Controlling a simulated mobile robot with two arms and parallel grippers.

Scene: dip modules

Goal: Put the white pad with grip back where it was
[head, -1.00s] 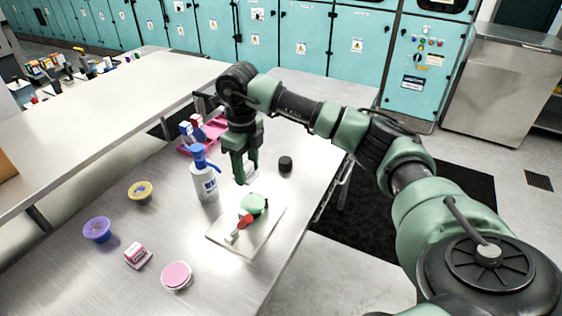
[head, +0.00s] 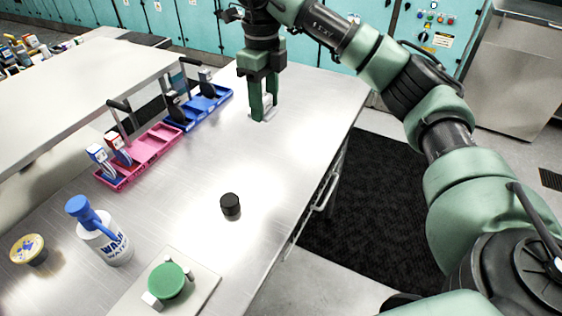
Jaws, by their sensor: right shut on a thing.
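The white pad with grip (head: 269,101) is between the fingers of my right gripper (head: 264,112). The gripper points straight down and is shut on the pad's grip. The pad's pale base shows low between and beside the fingertips, at or just above the far part of the steel table (head: 200,185). I cannot tell whether it touches the table. The fingers partly hide the pad. My left gripper is not in view.
Left of the gripper are a blue tray (head: 217,97) and a pink tray (head: 150,152) with upright items. Nearer are a black cap (head: 230,204), a blue-topped wash bottle (head: 104,240), a yellow-topped cup (head: 29,250) and a board (head: 203,289) with a green disc (head: 166,281).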

